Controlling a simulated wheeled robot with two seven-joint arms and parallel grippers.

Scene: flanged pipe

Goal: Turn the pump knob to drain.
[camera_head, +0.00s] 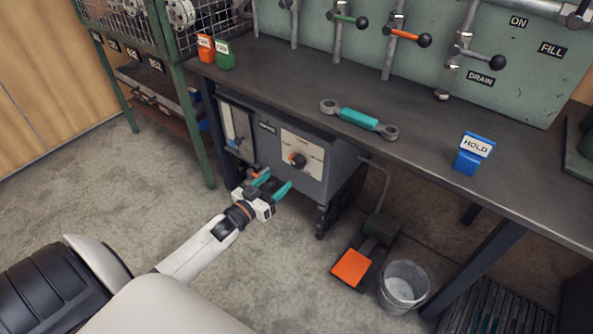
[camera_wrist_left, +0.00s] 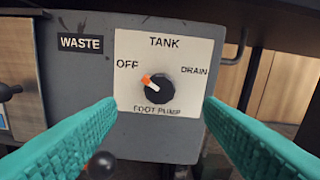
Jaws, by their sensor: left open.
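The pump knob (camera_head: 297,160) is a round black dial with an orange pointer mark. It sits on a white plate (camera_head: 313,147) on the front of a grey box under the bench. In the left wrist view the knob (camera_wrist_left: 157,88) has its orange mark pointing up and left, toward OFF. The plate (camera_wrist_left: 190,52) reads TANK at the top, DRAIN at the right and FOOT PUMP below. My left gripper (camera_head: 274,184) is open with teal fingers, in front of the box and apart from the knob. In the wrist view the knob lies between the two fingers. My right gripper is not in view.
A WASTE label (camera_wrist_left: 80,43) is left of the plate. An orange foot pedal (camera_head: 351,267) and a bucket (camera_head: 404,286) stand on the floor to the right. The bench top (camera_head: 300,90) overhangs the box, with a teal-handled wrench (camera_head: 359,118) and a HOLD sign (camera_head: 474,152) on it.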

